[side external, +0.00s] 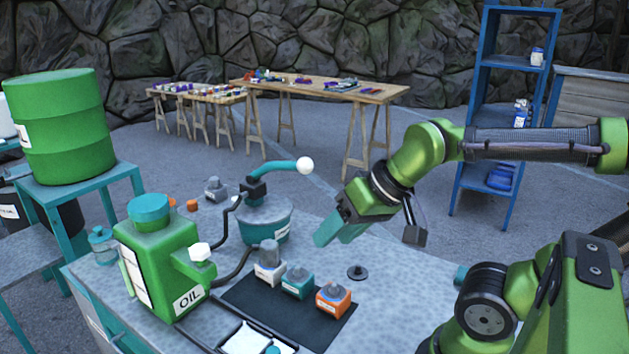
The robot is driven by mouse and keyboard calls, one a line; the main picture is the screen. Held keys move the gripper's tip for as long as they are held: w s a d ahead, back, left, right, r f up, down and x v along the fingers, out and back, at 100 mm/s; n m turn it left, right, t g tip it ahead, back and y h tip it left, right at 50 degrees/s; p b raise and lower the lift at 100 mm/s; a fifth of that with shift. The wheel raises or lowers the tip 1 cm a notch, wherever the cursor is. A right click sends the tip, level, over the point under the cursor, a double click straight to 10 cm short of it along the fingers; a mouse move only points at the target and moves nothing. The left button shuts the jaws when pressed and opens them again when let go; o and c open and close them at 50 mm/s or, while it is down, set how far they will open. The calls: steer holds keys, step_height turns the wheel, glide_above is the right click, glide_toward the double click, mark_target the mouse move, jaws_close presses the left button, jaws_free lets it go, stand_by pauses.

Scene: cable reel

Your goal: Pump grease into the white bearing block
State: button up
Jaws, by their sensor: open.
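The white bearing block (268,273) sits at the left end of a row on a dark mat, beside a teal block (297,284) and an orange block (333,299). Behind it stands a teal grease pot (265,222) with a black pump head and a teal lever (275,166) ending in a white knob (305,164). A dark hose (233,270) runs close to the white block; I cannot tell whether it is connected. My gripper (330,232) is open and empty, above the bench, right of the pot and below the knob.
A green oil can (160,255) with a white knob stands at the bench's left. A small dark round part (357,272) lies right of the blocks. A white tray (258,340) is at the front. The bench right of the mat is mostly clear.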

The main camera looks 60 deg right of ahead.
steer(key=shift+m+g+h, duration=0.3)
steer(key=shift+g+h, duration=0.3)
steer(key=w+d+r, duration=0.1)
steer(key=w+d, duration=0.1)
steer(key=w+d+r, duration=0.1)
steer(key=w+r, duration=0.1)
steer(key=w, duration=0.1)
steer(key=w+d+r, duration=0.2)
steer(key=w, duration=0.1)
steer(key=shift+w+d, duration=0.15)
steer(key=shift+d, duration=0.2)
jaws_close()
steer(key=w+d+r+n+g+h, duration=0.1)
steer(key=w+d+r+n, duration=0.3)
steer(key=w+d+r, duration=0.5)
steer(key=d+r+g, duration=0.1)
steer(key=d+r, duration=0.2)
steer(key=shift+d+r+n+g, duration=0.25)
steer(key=shift+r+n+g, duration=0.05)
steer(key=shift+r+n, duration=0.1)
steer(key=shift+w, duration=0.1)
